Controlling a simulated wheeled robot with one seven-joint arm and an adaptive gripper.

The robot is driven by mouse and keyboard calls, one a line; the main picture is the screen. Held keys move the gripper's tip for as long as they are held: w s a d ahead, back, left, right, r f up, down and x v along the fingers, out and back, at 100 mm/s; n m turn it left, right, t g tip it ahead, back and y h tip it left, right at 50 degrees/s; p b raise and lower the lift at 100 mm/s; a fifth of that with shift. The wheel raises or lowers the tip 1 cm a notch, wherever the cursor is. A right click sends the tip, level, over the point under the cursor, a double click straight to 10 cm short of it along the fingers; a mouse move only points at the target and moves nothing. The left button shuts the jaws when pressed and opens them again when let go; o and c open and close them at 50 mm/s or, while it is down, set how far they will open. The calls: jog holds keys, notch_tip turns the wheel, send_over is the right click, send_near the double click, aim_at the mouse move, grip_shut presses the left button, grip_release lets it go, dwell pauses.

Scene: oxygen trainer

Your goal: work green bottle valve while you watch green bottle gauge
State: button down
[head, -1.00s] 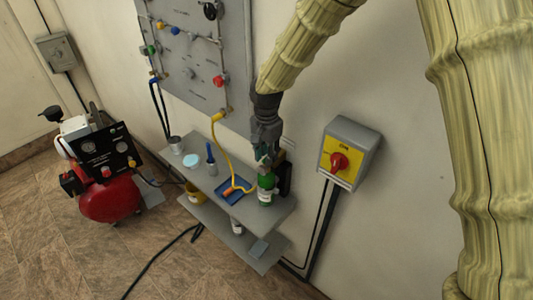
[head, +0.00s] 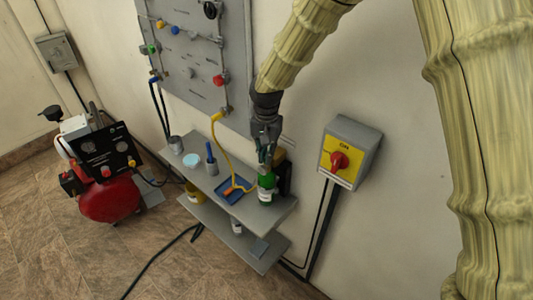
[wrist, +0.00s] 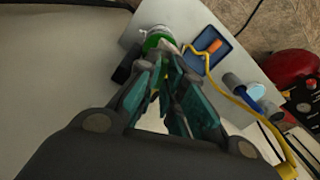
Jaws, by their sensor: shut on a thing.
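The green bottle (head: 266,183) stands upright on the grey shelf (head: 219,198) near its right end, with a white label. My gripper (head: 266,158) reaches down onto the bottle's top and is shut on what appears to be its valve. In the wrist view the teal fingers (wrist: 170,62) converge over the green bottle (wrist: 153,41). The valve is hidden between the fingers. I cannot make out the gauge or its reading in either view.
A blue tray (head: 222,193) and a yellow hose (head: 226,150) lie left of the bottle. Cups stand farther left. A switch box (head: 360,134) with a red knob is on the wall at right. A red compressor (head: 108,203) stands on the floor.

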jog(key=shift+n, duration=1.1)
jog(key=c, duration=1.5)
grip_release()
jog(key=shift+c, duration=0.2)
notch_tip(320, 180, up, 12)
